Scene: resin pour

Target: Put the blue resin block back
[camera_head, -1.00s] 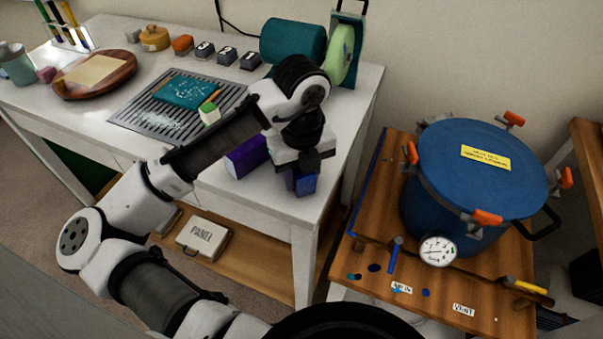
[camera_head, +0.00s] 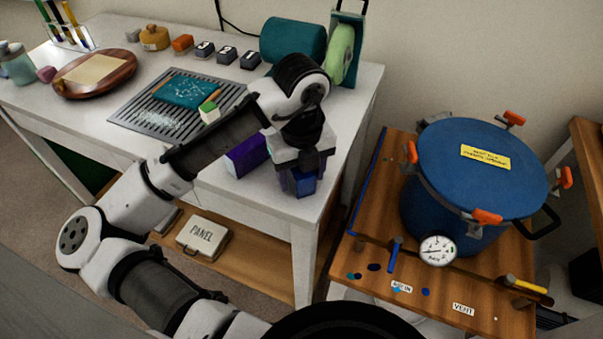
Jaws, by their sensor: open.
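The blue resin block (camera_head: 304,185) is at the front right corner of the white table (camera_head: 345,123), beneath my gripper. My gripper (camera_head: 303,177) points down with its jaws open, one finger on each side of the block. The block's top is hidden by the gripper, and I cannot tell whether the fingers touch it. A purple block (camera_head: 245,156) lies on the table just left of my gripper.
A slatted grey mat (camera_head: 150,118) holds a teal piece (camera_head: 190,91) and a green-white block (camera_head: 209,112). Small dark numbered blocks (camera_head: 227,54) stand behind. A blue pressure pot (camera_head: 480,165) stands on the wooden stand at right.

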